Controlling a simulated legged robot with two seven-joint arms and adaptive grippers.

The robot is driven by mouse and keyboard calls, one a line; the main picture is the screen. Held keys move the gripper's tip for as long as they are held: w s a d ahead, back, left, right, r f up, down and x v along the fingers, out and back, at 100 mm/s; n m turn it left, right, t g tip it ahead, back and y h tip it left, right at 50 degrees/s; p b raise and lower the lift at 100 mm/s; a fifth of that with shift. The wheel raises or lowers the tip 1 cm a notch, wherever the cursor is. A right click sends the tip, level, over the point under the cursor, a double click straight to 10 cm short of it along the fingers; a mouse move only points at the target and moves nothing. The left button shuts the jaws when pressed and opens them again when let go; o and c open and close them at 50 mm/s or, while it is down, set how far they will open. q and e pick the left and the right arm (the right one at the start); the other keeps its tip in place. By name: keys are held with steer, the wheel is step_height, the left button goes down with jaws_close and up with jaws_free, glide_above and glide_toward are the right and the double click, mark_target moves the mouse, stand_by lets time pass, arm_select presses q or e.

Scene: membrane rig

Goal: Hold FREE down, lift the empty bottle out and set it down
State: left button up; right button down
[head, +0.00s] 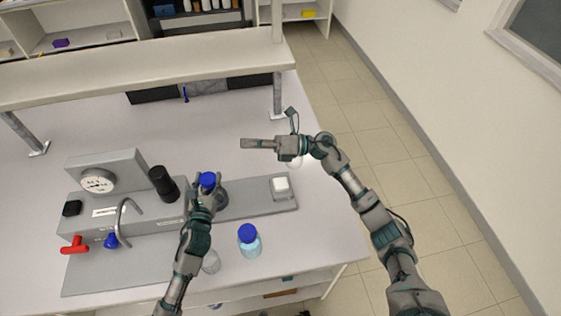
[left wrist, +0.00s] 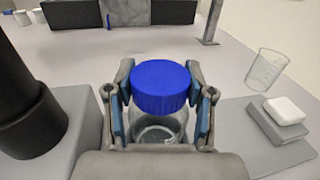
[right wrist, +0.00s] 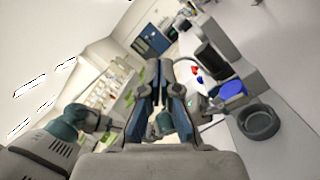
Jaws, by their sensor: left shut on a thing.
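The clear bottle's blue cap (head: 208,180) shows in my left gripper (head: 205,194), which is shut on the bottle. In the left wrist view, the cap (left wrist: 161,87) stands upright between the fingers, and the glass below looks empty. A dark ring-shaped holder (right wrist: 259,122) shows beside the cap in the right wrist view; its inside looks empty. The bottle's base is hidden. A white square button (head: 281,185) sits at the right end of the grey rig, with no gripper on it; its label is not readable. My right gripper (head: 258,144) looks shut and empty, behind the rig's right part.
A blue-capped bottle with bluish liquid (head: 250,241) stands in front of the rig. A black cylinder (head: 163,184), bent tube (head: 122,220), red handle (head: 75,245) and gauge (head: 97,181) are left. A clear beaker (left wrist: 265,68) stands behind the button. A shelf (head: 150,70) spans the back.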

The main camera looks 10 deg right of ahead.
arm_select(q)
steer(key=shift+r, duration=0.15)
steer(key=shift+a, duration=0.1)
arm_select(e)
step_height(320, 180, down, 7)
steer(key=s+a+n+g+h, duration=0.2)
steer(key=a+n+h, duration=0.1)
steer(key=n+h, duration=0.55)
steer(key=w+d+f+n+t+h, duration=0.45)
steer(key=d+f+n+h, duration=0.3)
steer(key=d+h, duration=0.35)
steer(key=shift+g+y, duration=0.25)
steer(key=shift+y, duration=0.2)
steer(key=shift+w+d+f, duration=0.1)
steer(key=shift+d+f, duration=0.15)
steer(key=shift+f, duration=1.3)
steer(key=shift+d+f, duration=0.2)
steer(key=shift+f, duration=1.35)
steer(key=shift+f, duration=0.2)
